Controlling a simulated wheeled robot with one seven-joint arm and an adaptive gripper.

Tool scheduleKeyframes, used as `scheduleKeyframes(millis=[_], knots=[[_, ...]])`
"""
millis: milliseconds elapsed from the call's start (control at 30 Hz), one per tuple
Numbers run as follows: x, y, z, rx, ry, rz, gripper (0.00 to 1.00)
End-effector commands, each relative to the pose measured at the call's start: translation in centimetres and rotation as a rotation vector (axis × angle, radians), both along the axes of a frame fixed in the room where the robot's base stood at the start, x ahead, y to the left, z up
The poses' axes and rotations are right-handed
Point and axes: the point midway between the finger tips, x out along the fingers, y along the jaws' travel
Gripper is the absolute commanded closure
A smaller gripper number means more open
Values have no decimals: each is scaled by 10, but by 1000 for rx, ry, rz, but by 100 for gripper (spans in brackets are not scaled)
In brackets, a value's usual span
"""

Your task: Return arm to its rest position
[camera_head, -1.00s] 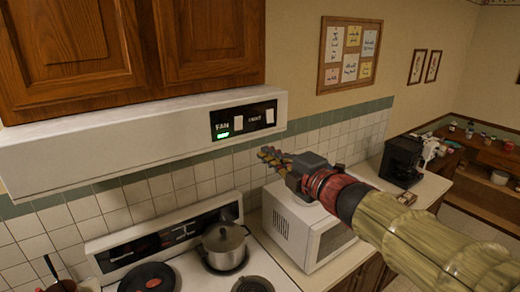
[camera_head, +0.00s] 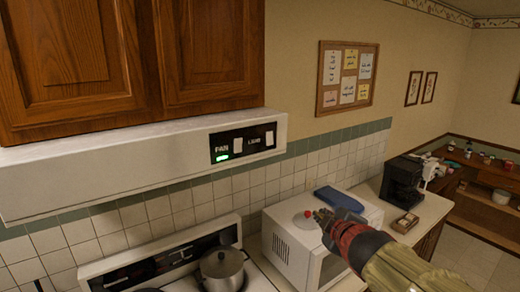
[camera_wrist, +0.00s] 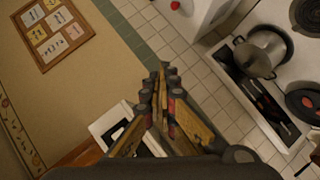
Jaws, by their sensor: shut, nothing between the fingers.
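My gripper (camera_head: 326,217) is in the lower right of the head view, in front of the white microwave (camera_head: 287,243). My arm (camera_head: 400,268) reaches in from the bottom right corner. In the wrist view my gripper (camera_wrist: 163,88) points up the picture, its fingers together with nothing between them. A small red thing (camera_head: 308,214) and a blue item (camera_head: 339,199) lie on top of the microwave near the fingertips. I cannot tell whether the gripper touches the microwave top.
A stove with a lidded pot (camera_head: 222,268) stands left of the microwave. The white range hood (camera_head: 130,170) hangs under wooden cabinets (camera_head: 130,60). A black coffee maker (camera_head: 402,181) and a small box (camera_head: 405,222) are on the counter at right. A corkboard (camera_head: 347,78) hangs on the wall.

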Motion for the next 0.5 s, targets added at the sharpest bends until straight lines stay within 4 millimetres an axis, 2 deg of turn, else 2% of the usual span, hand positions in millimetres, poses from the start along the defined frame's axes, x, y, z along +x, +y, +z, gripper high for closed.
scheduleKeyframes(millis=[33,100,233,367,400,500], knots=[[-18,-17,-28,64,66,-99,100],[-48,-38,-64,157,162,-236,100],[-111,-58,-129,322,327,-456,100],[-178,-58,-191,475,481,-632,100],[-199,-54,-210,522,528,-678,100],[-246,-41,-251,622,628,-762,100]])
